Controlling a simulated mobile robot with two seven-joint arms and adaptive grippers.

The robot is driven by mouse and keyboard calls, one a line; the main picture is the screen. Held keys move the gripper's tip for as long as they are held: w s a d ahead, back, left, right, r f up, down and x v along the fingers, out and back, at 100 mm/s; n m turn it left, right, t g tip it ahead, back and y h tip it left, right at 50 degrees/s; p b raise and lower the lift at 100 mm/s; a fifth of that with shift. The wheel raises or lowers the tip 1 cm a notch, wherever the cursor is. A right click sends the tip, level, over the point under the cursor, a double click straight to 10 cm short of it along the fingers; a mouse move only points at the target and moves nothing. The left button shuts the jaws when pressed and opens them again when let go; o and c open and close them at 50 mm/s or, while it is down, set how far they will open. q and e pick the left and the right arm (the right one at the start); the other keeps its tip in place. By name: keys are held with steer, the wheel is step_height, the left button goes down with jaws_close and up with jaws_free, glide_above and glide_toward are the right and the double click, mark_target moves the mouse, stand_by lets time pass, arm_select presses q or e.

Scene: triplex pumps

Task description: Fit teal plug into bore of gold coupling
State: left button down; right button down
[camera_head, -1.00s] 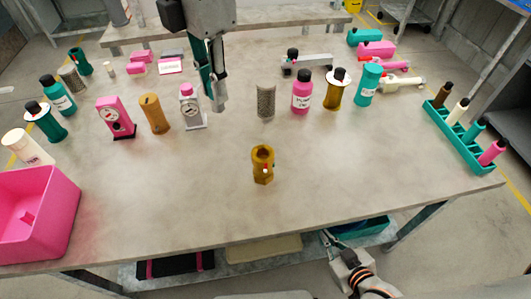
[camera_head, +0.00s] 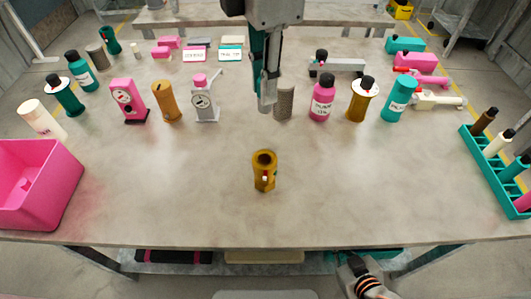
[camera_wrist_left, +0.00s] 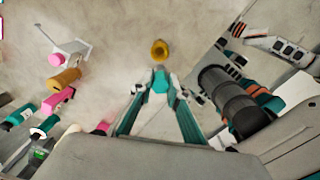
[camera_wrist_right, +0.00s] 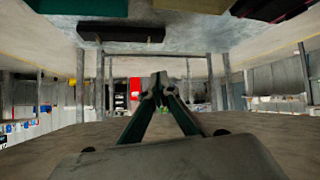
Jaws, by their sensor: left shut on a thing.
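The gold coupling (camera_head: 264,172) stands upright on the bare middle of the table, its dark bore facing up. It also shows in the left wrist view (camera_wrist_left: 160,49), just beyond the fingertips. My left gripper (camera_head: 268,104) hangs fingers-down above the table, behind the coupling in the head view and apart from it. It is shut on the teal plug (camera_wrist_left: 160,82), whose faceted end shows between the fingertips in the left wrist view. In the head view the plug is hidden or too small to tell. My right gripper (camera_wrist_right: 157,88) is shut and empty, below the table's front edge.
Several bottles and gauges stand behind the coupling, with a grey mesh cylinder (camera_head: 284,102) close to my left gripper. A pink bin (camera_head: 40,185) is at the left edge, a teal rack (camera_head: 490,170) at the right. Table around the coupling is clear.

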mark_target(264, 107)
arm_select(q)
step_height(264, 107, down, 17)
steer(key=shift+f+b, duration=0.1)
steer(key=shift+b, duration=0.35)
steer(key=shift+f, duration=0.1)
steer(key=c, duration=1.9)
jaws_free()
step_height(264, 107, up, 12)
steer(key=shift+r, duration=0.2)
steer(key=shift+f, duration=0.1)
